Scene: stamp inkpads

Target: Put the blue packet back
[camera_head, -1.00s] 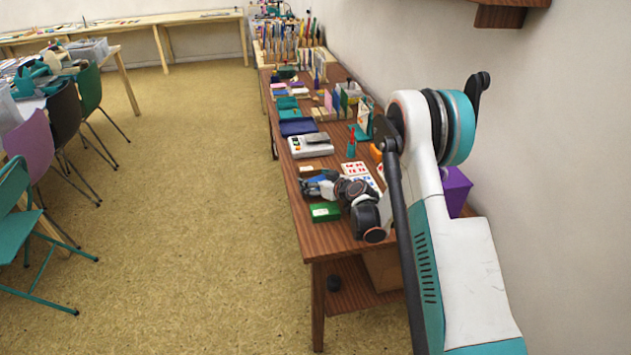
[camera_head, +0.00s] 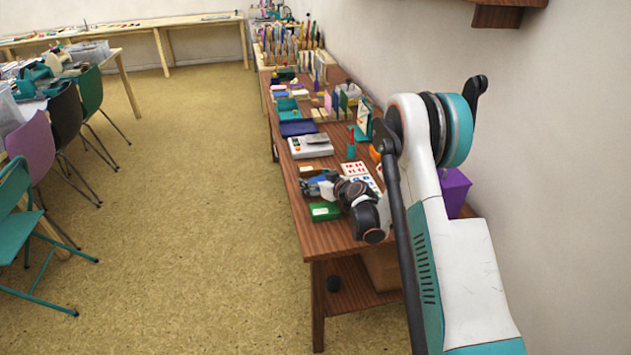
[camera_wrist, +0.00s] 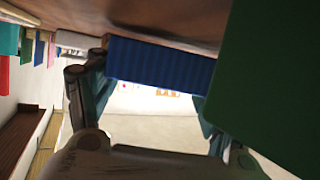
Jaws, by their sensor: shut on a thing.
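The blue packet (camera_wrist: 160,66) is ribbed and sits between the fingers of my gripper (camera_wrist: 145,85) in the wrist view. My gripper is shut on it. The packet is close to the brown tabletop (camera_wrist: 190,14), which is along the top of that view; I cannot tell whether they touch. In the head view my gripper (camera_head: 316,187) is low over the near part of the table, just behind a green box (camera_head: 325,212). The packet is not clearly distinguishable there.
A large green surface (camera_wrist: 270,80) stands close beside my gripper in the wrist view. In the head view, a white device (camera_head: 311,147), a dark blue pad (camera_head: 298,128) and several small upright packets stand farther along the table. White cards (camera_head: 355,169) lie right of my gripper.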

